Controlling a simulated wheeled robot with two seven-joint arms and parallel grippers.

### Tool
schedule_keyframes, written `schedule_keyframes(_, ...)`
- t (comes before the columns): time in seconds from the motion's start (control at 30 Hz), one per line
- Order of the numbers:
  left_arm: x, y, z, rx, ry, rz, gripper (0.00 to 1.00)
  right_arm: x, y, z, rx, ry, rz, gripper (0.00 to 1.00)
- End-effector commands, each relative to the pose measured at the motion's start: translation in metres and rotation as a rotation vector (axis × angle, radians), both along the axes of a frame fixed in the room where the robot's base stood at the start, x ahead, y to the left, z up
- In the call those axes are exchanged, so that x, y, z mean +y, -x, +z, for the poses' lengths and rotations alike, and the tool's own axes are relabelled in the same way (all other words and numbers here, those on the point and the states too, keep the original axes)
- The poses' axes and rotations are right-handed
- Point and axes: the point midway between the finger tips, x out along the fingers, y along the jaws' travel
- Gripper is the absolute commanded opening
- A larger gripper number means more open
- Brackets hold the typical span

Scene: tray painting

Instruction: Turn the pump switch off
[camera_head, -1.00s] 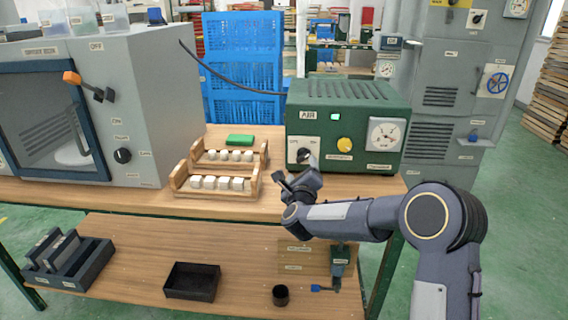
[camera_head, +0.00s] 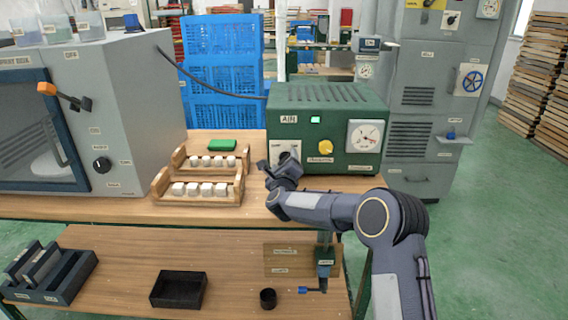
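The green AIR pump box (camera_head: 328,97) stands on the workbench. Its pump switch is a dark knob (camera_head: 283,157) on the white panel (camera_head: 298,146) at the lower left of the box front, largely covered by my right gripper. A small green light (camera_head: 315,119) glows above the panel's right side. My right gripper (camera_head: 267,168) is right in front of the panel's lower left. Whether it touches the knob, and whether its fingers are apart, I cannot tell. My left gripper does not show.
Two wooden racks of white blocks (camera_head: 205,188) stand close left of the gripper. A grey cabinet (camera_head: 140,110) with an orange-tipped handle stands farther left. A yellow knob (camera_head: 326,147) and round gauge (camera_head: 364,136) are right of the switch panel. The lower shelf holds a black tray (camera_head: 179,289).

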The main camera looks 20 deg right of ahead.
Motion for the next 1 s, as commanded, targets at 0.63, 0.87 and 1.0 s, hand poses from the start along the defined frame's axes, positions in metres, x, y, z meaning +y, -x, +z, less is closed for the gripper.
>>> schedule_keyframes(0.63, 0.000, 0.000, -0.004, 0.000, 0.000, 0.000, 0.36, 0.001, 0.000, -0.001, 0.014, 0.053, 0.001, 0.27)
schedule_keyframes(0.87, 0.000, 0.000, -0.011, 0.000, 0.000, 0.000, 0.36, 0.001, 0.000, -0.002, 0.054, 0.194, 0.001, 0.27)
schedule_keyframes(1.0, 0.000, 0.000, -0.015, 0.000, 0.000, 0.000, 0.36, 0.002, 0.000, -0.002, 0.088, 0.315, 0.002, 0.27)
